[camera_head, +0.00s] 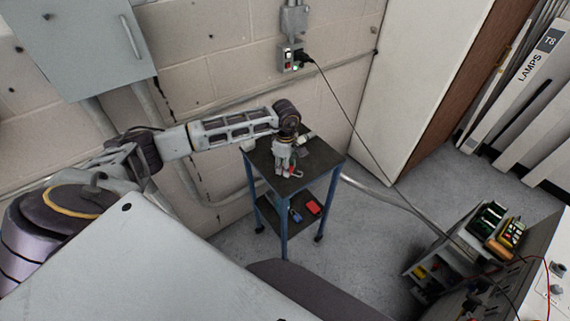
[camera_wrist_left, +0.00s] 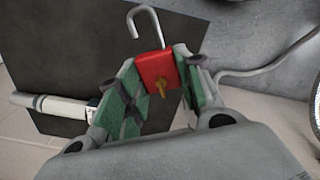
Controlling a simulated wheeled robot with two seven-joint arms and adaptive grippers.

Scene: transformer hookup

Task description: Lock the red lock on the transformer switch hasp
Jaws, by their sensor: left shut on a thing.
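My left gripper (camera_head: 288,172) points down over the top of a small blue-legged cart. It is shut on the red lock (camera_wrist_left: 153,66), which sits between the green finger pads in the left wrist view. The lock's silver shackle (camera_wrist_left: 146,17) is hook-shaped with one end free, so it is open. A brass key (camera_wrist_left: 160,88) is in the lock body. In the head view only a little red shows at the fingertips. I cannot make out a hasp in either view. My right gripper is not in view.
The cart's dark top (camera_head: 322,159) also holds a white cylindrical tool (camera_wrist_left: 50,107). Red and blue items lie on its lower shelf. A grey box (camera_head: 80,42) hangs on the wall. A cable runs from a wall outlet (camera_head: 290,58) to a bench at right. Floor (camera_head: 365,235) is clear between.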

